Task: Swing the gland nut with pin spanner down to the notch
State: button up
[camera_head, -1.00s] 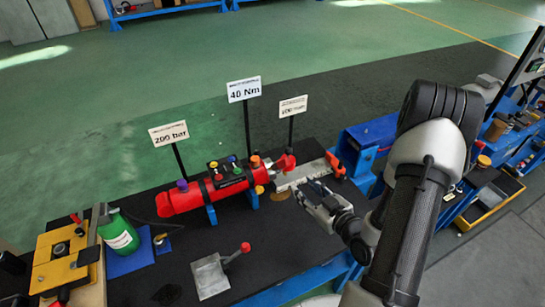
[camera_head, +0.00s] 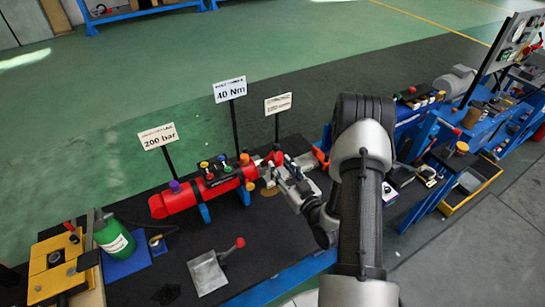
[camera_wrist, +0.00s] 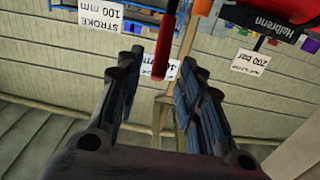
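The red cylinder (camera_head: 177,203) lies on blue supports on the dark bench. At its right end is the gland area, with a small red part (camera_head: 276,155) that I take to be the pin spanner. My gripper (camera_head: 282,172) is close to this end, partly covering it. In the wrist view my gripper (camera_wrist: 158,68) is open, its two dark fingers apart. A red bar (camera_wrist: 161,45), probably the spanner handle, reaches down between the fingertips, with a gap visible on both sides. The notch cannot be made out.
Signs reading 200 bar (camera_head: 158,136) and 40 Nm (camera_head: 230,90) stand on posts behind the cylinder, with a third sign (camera_head: 278,103) beside them. A grey plate (camera_head: 207,272) with a red-knobbed lever lies in front.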

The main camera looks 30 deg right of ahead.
aim_at(272, 157)
jog(key=w, duration=0.6)
jog(key=shift+a, duration=0.15)
grip_shut()
dwell(0.6)
